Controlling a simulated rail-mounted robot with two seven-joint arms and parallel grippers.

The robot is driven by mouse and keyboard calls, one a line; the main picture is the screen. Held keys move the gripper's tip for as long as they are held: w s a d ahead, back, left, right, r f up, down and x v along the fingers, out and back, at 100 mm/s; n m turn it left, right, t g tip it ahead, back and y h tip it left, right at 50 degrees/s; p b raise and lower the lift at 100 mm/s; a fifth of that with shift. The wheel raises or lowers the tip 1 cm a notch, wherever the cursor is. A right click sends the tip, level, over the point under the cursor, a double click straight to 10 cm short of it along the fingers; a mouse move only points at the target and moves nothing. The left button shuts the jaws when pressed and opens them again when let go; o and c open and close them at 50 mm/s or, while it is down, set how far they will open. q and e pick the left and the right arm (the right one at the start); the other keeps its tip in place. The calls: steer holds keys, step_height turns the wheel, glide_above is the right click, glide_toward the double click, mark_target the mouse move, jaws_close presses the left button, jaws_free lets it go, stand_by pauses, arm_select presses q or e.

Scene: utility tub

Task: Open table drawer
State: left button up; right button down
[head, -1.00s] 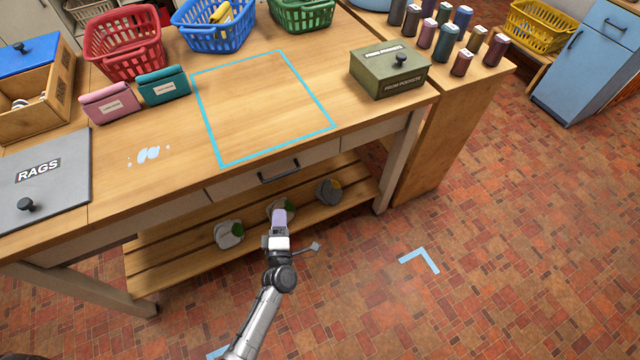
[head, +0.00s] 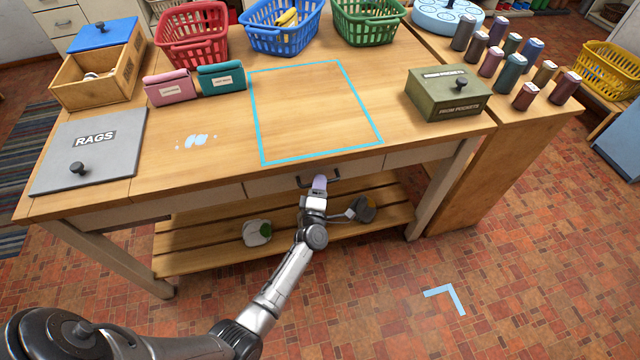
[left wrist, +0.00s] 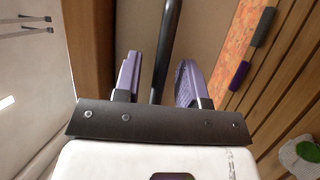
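The table drawer (head: 270,187) is closed in the front of the wooden table, below the blue taped outline. Its dark bar handle (head: 334,182) shows on both sides of my left fingertips in the head view. My left gripper (head: 319,184) is at the middle of this handle. In the left wrist view, the purple fingers of my left gripper (left wrist: 158,66) are apart, with the dark handle (left wrist: 168,35) running between them. A gap shows on each side of the bar. My right gripper is in neither view.
A green box (head: 440,100), a grey rags lid (head: 90,150) and baskets stand on top. The floor in front is open.

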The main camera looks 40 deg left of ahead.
arm_select(q)
steer(key=shift+w+a, duration=0.2)
steer(key=shift+w, duration=0.1)
steer(key=shift+c, duration=0.5)
jaws_close()
